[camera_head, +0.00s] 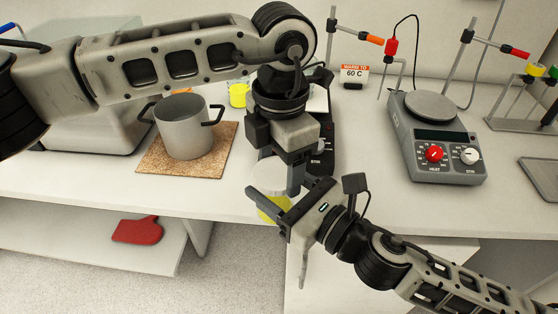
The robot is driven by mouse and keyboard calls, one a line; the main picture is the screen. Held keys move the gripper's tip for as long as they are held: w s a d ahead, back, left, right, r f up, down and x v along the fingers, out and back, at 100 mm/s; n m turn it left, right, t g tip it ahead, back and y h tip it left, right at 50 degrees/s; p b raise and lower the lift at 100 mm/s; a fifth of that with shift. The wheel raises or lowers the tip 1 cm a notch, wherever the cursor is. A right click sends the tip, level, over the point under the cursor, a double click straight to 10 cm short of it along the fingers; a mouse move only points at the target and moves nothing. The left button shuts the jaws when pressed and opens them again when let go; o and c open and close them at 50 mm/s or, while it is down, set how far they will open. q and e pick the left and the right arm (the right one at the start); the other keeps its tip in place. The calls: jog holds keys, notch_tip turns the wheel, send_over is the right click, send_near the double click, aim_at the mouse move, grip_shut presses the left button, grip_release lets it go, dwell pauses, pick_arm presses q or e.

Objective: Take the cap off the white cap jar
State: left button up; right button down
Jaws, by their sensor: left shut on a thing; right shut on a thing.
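The white cap jar (272,208) is in the middle of the head view, at the front edge of the bench, with yellow contents showing. Its pale cap (266,173) is at the top, partly hidden by my grippers. My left gripper (284,181) reaches down from above and is shut on the cap. My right gripper (264,203) comes in from the lower right and is shut on the jar body. I cannot tell whether the cap is still seated on the jar, or whether the jar touches the bench.
A grey pot (184,130) stands on a cork mat (212,165) to the left. A hot plate (436,145) with red and white knobs stands at the right. A sign (354,74) reads 60 C. A red mitt (136,230) lies on the lower shelf.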

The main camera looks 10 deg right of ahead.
pick_arm(q)
jog(key=shift+w+d+r, duration=0.1)
jog(key=shift+w+r, duration=0.1)
jog(key=shift+r, duration=0.65)
pick_arm(e)
jog(key=shift+s+a+f, duration=0.15)
pick_arm(q)
jog(key=shift+s+r, duration=0.1)
jog(key=shift+r, duration=0.15)
